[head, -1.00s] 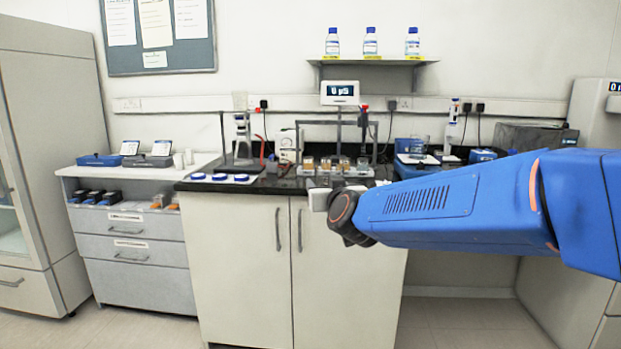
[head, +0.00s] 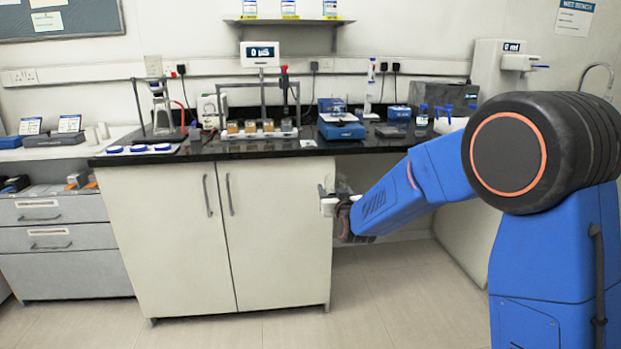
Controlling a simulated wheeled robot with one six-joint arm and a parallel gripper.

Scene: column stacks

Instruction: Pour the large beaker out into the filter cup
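The filter cup (head: 153,66) is a clear cup on top of a glass flask (head: 161,108), at the left end of the black bench. My gripper (head: 328,202) is in front of the bench's right front corner, below the worktop and well to the right of the cup. Its fingers are small and seen from the side, so I cannot tell whether they are open or shut. A faint, see-through shape (head: 343,187) shows by the fingers; I cannot tell whether it is the large beaker. I cannot make out the large beaker clearly elsewhere.
A rack of amber-filled vessels (head: 258,134) and a metal stand with a display (head: 260,54) stand mid-bench. A blue device (head: 340,128) is to their right. Blue lids (head: 139,148) lie at the front left. Floor (head: 390,290) is free before the bench.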

